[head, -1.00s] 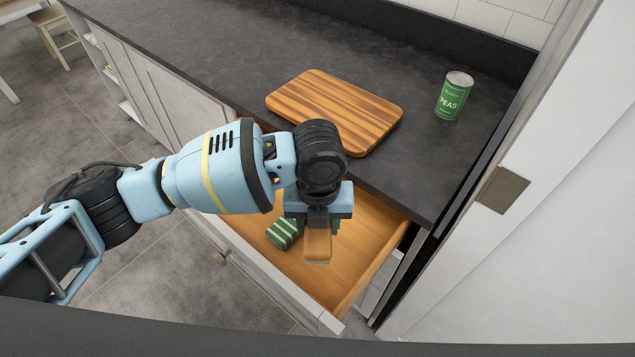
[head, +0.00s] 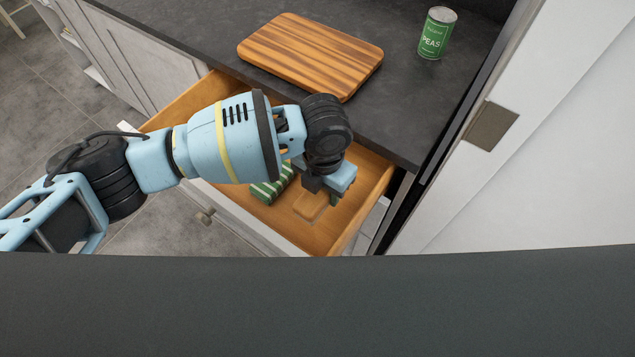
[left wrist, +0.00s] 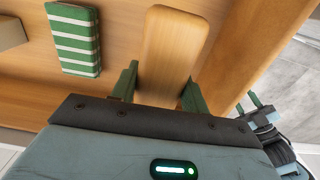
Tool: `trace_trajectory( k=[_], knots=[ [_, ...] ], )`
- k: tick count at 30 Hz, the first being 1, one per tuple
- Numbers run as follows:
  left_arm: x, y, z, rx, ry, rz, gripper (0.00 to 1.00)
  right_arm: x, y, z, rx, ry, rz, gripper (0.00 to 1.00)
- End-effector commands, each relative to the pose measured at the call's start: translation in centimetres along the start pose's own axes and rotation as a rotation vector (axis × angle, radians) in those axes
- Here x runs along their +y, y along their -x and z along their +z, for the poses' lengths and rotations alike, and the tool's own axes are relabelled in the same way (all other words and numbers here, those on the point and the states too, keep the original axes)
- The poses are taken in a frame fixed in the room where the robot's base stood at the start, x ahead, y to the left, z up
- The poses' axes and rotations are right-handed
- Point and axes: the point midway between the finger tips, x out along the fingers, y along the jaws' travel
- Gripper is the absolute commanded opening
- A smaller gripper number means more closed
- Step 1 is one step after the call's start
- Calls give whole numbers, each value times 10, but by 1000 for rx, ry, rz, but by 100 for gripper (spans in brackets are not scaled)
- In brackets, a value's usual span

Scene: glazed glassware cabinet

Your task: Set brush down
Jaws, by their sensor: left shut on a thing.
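The brush (head: 312,206) shows as a pale wooden block inside the open drawer (head: 185,104). In the left wrist view the brush (left wrist: 174,45) points away from me between the green fingers. My left gripper (head: 325,193) is low in the drawer and shut on the brush; its wrist hides part of the grip. The brush is at or close above the drawer floor; I cannot tell if it touches. My right gripper (left wrist: 249,103) shows small at the right of the left wrist view, its green fingers apart and empty.
A green-and-white striped cloth (head: 271,188) lies in the drawer left of the brush, also in the left wrist view (left wrist: 74,40). A striped cutting board (head: 310,52) and a green peas can (head: 436,35) stand on the dark counter (head: 400,120). A beige block (left wrist: 10,33) shows at the left edge.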

Motion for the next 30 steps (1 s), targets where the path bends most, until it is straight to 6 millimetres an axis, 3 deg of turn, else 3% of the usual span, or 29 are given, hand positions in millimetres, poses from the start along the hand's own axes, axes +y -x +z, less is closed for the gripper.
trace_trajectory(
  k=[3, 13, 20, 30],
  knots=[
    [0, -15, 0, 1, 1, -1, 24, 0, -1, 2, -5, -1, 0, 36],
    [0, -26, 0, 0, 1, 0, 24, 0, -1, 4, -7, -2, 0, 36],
    [0, -55, 0, 1, 1, 0, 24, 0, -1, 6, -10, -2, -1, 36],
    [0, -59, 0, -1, 1, 0, 24, 0, -1, 4, -7, -2, -1, 36]
  ],
)
